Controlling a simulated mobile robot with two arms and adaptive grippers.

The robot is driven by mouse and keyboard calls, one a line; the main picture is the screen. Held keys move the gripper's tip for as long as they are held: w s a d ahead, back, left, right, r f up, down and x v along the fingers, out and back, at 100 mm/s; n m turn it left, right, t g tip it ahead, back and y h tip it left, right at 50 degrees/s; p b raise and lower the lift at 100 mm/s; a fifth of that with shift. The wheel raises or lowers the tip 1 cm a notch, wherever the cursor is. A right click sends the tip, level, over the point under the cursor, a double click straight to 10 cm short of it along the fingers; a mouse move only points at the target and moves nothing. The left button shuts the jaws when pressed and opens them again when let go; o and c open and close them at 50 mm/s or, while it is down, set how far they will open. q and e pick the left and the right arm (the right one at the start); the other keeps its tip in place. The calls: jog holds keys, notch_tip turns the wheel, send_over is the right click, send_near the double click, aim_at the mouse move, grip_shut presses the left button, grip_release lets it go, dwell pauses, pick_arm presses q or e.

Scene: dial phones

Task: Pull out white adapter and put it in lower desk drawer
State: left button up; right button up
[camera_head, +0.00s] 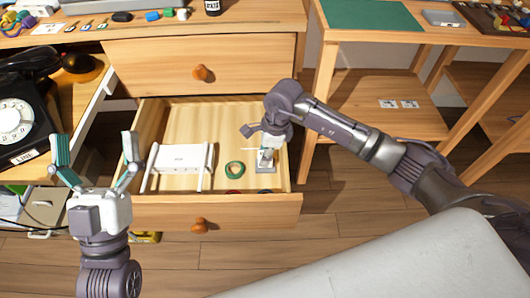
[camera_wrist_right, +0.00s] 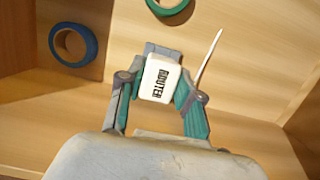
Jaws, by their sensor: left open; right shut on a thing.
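The white adapter (camera_wrist_right: 160,80), with dark lettering that seems to read "ROUTER", is between the fingers of my right gripper (camera_head: 266,155) in the right wrist view. A thin white piece sticks out beside it. My right gripper is shut on it, over the right part of the open lower drawer (camera_head: 245,215). Whether the adapter touches the drawer floor I cannot tell. My left gripper (camera_head: 95,160) is open and empty, fingers up, left of the drawer near the black dial phone (camera_head: 25,120).
A white router (camera_head: 180,158) lies in the drawer's left half. A green tape ring (camera_head: 235,170) lies near its middle, and a blue ring (camera_wrist_right: 74,45) shows in the wrist view. The upper drawer (camera_head: 150,65) is shut. A side table (camera_head: 400,110) stands right.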

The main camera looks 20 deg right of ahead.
pick_arm(q)
jog(key=shift+s+r+t, duration=0.5)
jog(key=shift+s+t, duration=0.1)
jog(key=shift+s, duration=0.1)
pick_arm(e)
jog(key=shift+f, duration=0.3)
jog(key=shift+s, duration=0.1)
pick_arm(q)
jog(key=shift+s+a+r+b, duration=0.1)
jog(key=shift+s+r+b, duration=0.1)
jog(key=shift+b, duration=0.1)
pick_arm(e)
jog(key=shift+f, duration=0.1)
